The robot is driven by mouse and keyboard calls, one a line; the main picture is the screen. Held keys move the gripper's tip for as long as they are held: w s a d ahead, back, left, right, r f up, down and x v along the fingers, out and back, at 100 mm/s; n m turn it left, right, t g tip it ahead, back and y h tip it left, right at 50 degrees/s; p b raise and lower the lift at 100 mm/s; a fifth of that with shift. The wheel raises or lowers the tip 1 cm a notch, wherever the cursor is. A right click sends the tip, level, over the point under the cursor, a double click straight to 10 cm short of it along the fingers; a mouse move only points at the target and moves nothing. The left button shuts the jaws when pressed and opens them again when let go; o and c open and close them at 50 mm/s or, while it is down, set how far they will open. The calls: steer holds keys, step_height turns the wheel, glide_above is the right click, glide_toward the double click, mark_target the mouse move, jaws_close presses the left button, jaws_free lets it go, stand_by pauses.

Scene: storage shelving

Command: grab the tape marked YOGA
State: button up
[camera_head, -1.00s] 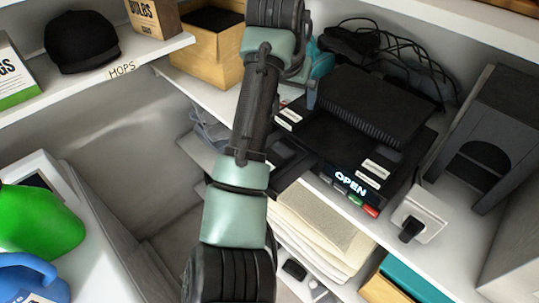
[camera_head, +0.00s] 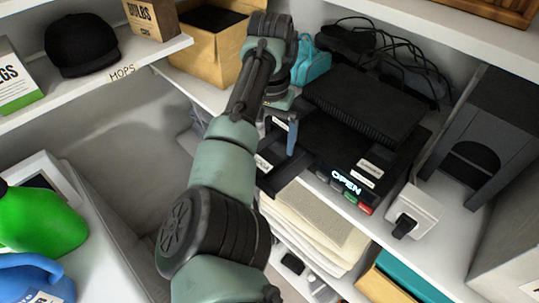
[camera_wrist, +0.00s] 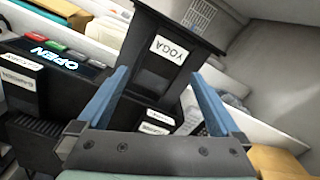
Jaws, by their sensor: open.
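The tape marked YOGA (camera_wrist: 168,62) is a black cassette with a white label, in the upper middle of the wrist view. It sticks out at the shelf's front edge. My gripper (camera_wrist: 160,76) is open, its two blue fingers reaching toward the tape from either side in the picture. The tape appears between the fingertips; I cannot tell whether they touch it. In the head view my gripper (camera_head: 285,137) points down at the front left of the black stack, by a dark labelled tape (camera_head: 266,163), whose label is too small to read.
Other labelled black tapes (camera_wrist: 22,76) lie close by. A cardboard box (camera_head: 205,45), a teal item (camera_head: 311,64) and cables (camera_head: 395,55) stand behind. Folded cloths (camera_head: 308,222) lie below.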

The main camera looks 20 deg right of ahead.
mark_target(269, 157)
steer(key=shift+w+f+p, duration=0.2)
steer(key=shift+f+p, duration=1.1)
steer(key=shift+f, duration=1.4)
steer(key=c, duration=1.3)
steer(key=shift+o, duration=0.2)
steer(key=shift+r, duration=0.1)
